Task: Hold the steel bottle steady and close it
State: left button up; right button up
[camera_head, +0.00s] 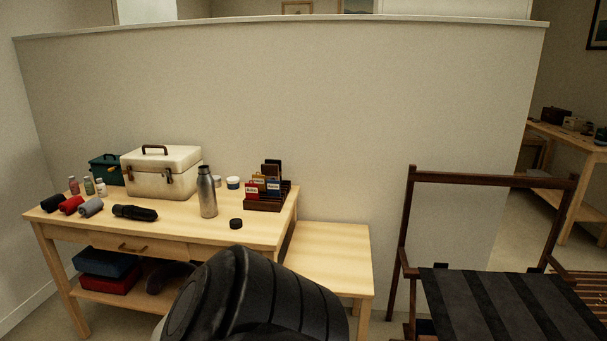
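A steel bottle (207,193) stands upright on the wooden table, in front of the white case. Its narrow neck shows at the top and looks uncapped. A small black round cap (236,224) lies on the table to the right of the bottle, near the front edge, apart from it. No gripper fingers show in the head view. A dark ribbed part of my own body fills the bottom middle of the view and hides some of the floor and lower table.
The wooden table (185,231) also holds a white case (160,180), a green box (106,170), rolled cloths (71,205), a black folded item (135,212), small jars and a card organizer (267,200). A lower side table (325,255) is bare. A dark luggage rack (490,300) stands right.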

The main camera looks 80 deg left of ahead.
aim_at(206, 186)
jog(key=u, duration=3.95)
